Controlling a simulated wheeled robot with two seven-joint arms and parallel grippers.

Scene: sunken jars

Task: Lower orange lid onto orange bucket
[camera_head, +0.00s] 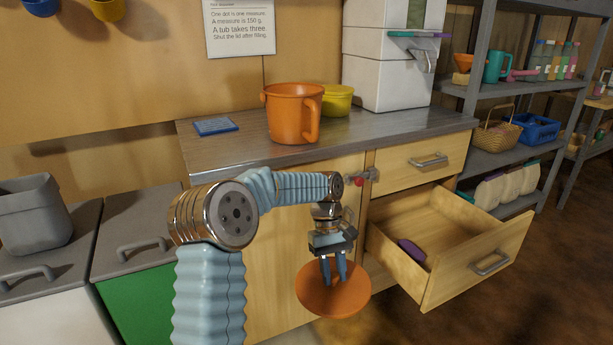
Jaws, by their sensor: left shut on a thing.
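The orange bucket (290,117) stands upright on the grey counter, with its handle at the right. Its top rim shows and no lid is on it. My left gripper (334,281) points down in front of the cabinet, below counter height. It is shut on the orange lid (350,299), a round disc held roughly level. The grip point on the lid is partly hidden by the fingers. The lid is apart from the bucket, lower and nearer to me. My right gripper does not show.
A yellow tub (338,101) stands close behind the bucket's right side. A blue flat item (216,127) lies on the counter (375,129) at left. An open drawer (473,272) juts out right of the lid, with a purple thing (411,251) inside. A white dispenser (385,70) stands behind.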

